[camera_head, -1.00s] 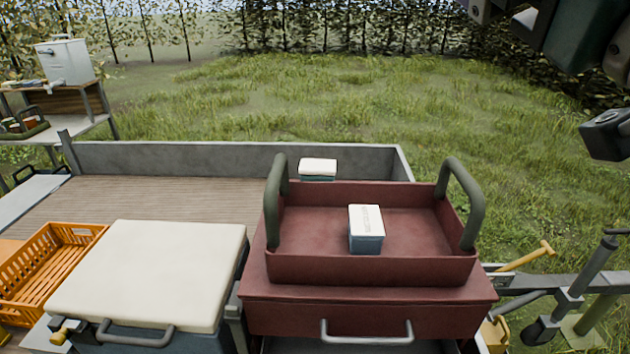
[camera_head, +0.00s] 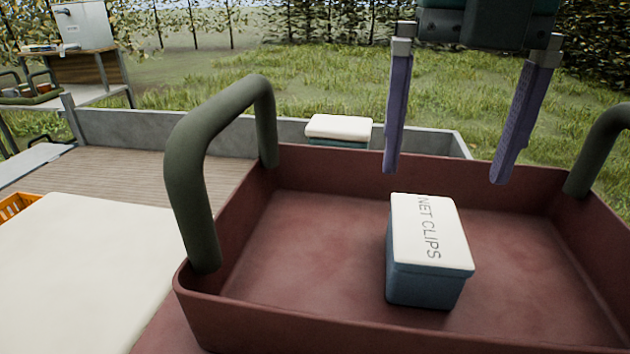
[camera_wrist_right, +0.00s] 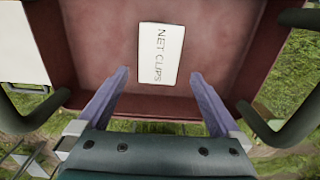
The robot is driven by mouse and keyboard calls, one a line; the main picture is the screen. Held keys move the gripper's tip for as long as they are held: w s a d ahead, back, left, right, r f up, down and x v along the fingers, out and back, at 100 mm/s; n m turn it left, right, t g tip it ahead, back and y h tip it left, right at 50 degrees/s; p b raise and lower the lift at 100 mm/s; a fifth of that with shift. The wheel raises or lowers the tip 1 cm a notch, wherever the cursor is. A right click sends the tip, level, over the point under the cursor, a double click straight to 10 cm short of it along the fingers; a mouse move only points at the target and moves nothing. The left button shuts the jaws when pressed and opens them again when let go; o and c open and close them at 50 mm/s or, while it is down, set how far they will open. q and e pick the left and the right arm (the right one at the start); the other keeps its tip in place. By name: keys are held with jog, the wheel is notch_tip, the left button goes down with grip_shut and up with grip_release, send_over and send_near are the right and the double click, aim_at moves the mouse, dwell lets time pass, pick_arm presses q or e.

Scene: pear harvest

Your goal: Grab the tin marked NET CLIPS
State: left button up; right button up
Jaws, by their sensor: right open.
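The tin marked NET CLIPS (camera_head: 428,250) has a white lid with dark lettering and a blue-grey body. It stands upright in the red tray (camera_head: 300,230), right of the tray's middle in the head view. My right gripper (camera_head: 445,172) is open and empty, with its two purple fingers pointing down above the tray's back part, apart from the tin. In the right wrist view the tin's lid (camera_wrist_right: 160,53) lies ahead of and between the open fingers (camera_wrist_right: 160,85). My left gripper is not in view.
The tray has tall green handles at its left (camera_head: 195,190) and right (camera_head: 605,145). Another white-lidded box (camera_head: 338,129) stands behind the tray. A large cream lid (camera_head: 80,275) lies to the left, with an orange crate (camera_head: 18,205) beyond.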

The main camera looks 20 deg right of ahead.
aim_at(429, 225)
jog(key=f, duration=0.3)
jog(key=shift+s+a+f+p, duration=0.15)
jog(key=shift+s+f+p, duration=0.1)
jog(key=shift+p, duration=0.1)
jog(key=f, duration=0.1)
jog(key=f+p, duration=0.1)
jog(key=f, duration=0.2)
jog(key=shift+w+f, duration=0.2)
jog(key=shift+w, duration=0.15)
jog(key=shift+d+f, duration=0.2)
jog(key=shift+f, duration=0.4)
jog(key=shift+r, duration=0.1)
jog(key=c, duration=1.4)
